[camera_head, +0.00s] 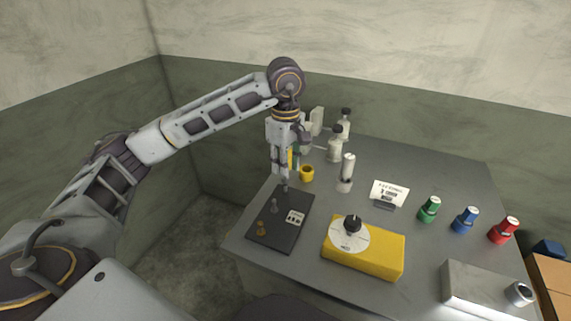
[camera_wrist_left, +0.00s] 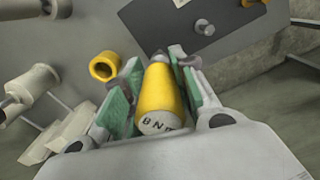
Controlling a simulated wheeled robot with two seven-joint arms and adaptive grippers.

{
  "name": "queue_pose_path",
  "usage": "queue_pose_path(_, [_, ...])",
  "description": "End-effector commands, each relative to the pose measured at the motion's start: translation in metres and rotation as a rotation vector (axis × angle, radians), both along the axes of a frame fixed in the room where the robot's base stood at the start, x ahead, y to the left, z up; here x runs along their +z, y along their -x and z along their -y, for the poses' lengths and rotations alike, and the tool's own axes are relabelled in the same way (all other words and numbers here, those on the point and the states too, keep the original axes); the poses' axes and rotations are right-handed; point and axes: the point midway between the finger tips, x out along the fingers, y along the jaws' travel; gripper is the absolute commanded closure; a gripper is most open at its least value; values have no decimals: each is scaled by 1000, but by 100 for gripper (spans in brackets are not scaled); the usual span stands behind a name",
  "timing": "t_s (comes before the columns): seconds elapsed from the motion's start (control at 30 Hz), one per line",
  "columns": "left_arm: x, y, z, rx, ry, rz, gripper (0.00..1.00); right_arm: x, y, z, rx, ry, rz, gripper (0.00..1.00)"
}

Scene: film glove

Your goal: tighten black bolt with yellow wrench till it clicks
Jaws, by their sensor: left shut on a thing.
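My left gripper (camera_head: 282,172) points down over the far end of a dark plate (camera_head: 268,238). It is shut on the yellow wrench (camera_wrist_left: 160,92), whose thick yellow body with lettering on its end sits between the green finger pads in the left wrist view. The wrench's dark tip points at the plate. A dark piece (camera_head: 286,188) shows just under the fingertips; I cannot tell whether it is the black bolt or the wrench tip, or whether they touch. A grey bolt (camera_head: 274,206) and a brass bolt (camera_head: 261,228) stand on the plate. My right gripper is not in view.
A yellow ring-like holder (camera_head: 307,173) stands just right of the gripper. Pale bottles (camera_head: 335,150) stand behind it. A yellow box with a dial (camera_head: 375,253), a small sign (camera_head: 390,192) and green, blue and red bottles (camera_head: 466,220) are to the right.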

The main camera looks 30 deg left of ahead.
Motion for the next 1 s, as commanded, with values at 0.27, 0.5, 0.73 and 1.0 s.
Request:
queue_pose_path(0.27, [7,0,0,0,0,0,100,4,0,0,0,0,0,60])
queue_pose_path(0.5, [7,0,0,0,0,0,100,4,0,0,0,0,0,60])
queue_pose_path(0.73, [7,0,0,0,0,0,100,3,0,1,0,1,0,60])
queue_pose_path(1.0, [7,0,0,0,0,1,100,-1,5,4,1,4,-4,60])
